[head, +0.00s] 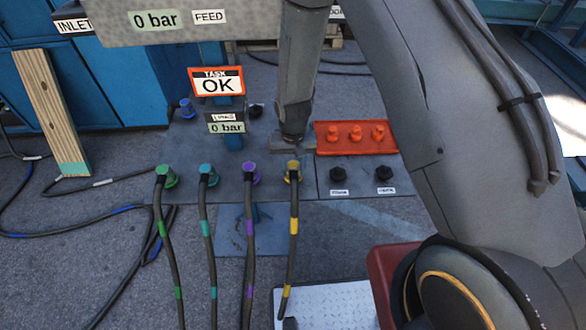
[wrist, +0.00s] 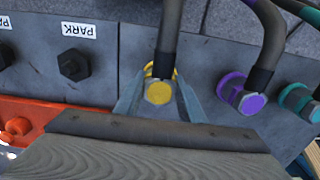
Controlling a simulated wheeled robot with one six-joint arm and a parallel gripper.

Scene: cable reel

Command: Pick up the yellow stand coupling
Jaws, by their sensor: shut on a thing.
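The yellow coupling (head: 293,170) sits on the grey stand plate at the top end of a dark hose with yellow bands. In the wrist view the yellow coupling (wrist: 159,91) is between the two fingers of my gripper (wrist: 160,98), one on each side. My gripper is shut on it. In the head view my gripper (head: 292,146) comes down just behind the coupling, and its fingertips are hard to make out there. I cannot tell whether the coupling is still seated on the plate.
Purple (head: 250,173), teal (head: 208,175) and green (head: 166,176) couplings with hoses stand in a row to the left. Black PARK ports (head: 338,174) and an orange rack (head: 326,150) lie to the right. A sign (head: 217,82) reads "TASK OK", and gauges read "0 bar".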

